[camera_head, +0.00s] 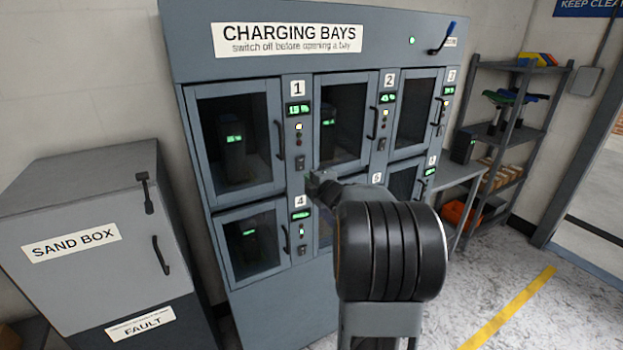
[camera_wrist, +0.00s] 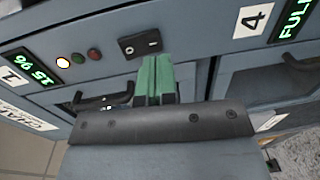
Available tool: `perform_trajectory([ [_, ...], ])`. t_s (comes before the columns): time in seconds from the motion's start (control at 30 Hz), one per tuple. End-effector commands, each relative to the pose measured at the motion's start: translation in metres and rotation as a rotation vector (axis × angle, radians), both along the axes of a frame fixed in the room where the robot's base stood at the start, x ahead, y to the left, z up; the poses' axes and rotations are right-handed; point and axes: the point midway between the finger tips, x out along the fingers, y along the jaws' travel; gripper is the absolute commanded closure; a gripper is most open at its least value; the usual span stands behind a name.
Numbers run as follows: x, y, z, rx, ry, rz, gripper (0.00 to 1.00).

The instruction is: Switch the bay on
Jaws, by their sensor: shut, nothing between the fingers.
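The charging cabinet (camera_head: 190,40) has several numbered bays with glass doors. Bay 1 (camera_head: 234,140) is at its upper left, door shut, with a battery behind the glass. Its side strip holds a display (camera_head: 298,110) reading 15 %, small lights (camera_head: 299,128) and a black rocker switch (camera_head: 300,162). In the wrist view this rocker switch (camera_wrist: 140,43) sits just beyond my fingertips, slightly left. In the head view my gripper (camera_head: 314,180) is just below the bay 1 switch.
Bay 4 (camera_head: 252,243) reads FULL in the wrist view (camera_wrist: 295,20). A blue-tipped lever (camera_head: 442,38) and a green light (camera_head: 411,40) are at the cabinet's upper right. The sand box (camera_head: 80,240) stands left, shelves (camera_head: 510,66) right. Bay 1's door handle (camera_head: 280,141) projects near my gripper.

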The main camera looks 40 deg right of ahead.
Motion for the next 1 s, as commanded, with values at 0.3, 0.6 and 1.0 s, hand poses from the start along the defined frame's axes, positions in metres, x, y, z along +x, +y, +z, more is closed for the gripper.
perform_trajectory([
  [0.3,-0.065,0.002,-0.009,-0.001,-0.001,-0.013,1.00],
  [0.6,-0.096,0.008,-0.012,-0.001,0.001,-0.010,1.00],
  [1.0,-0.101,0.010,-0.013,0.001,0.000,-0.006,1.00],
])
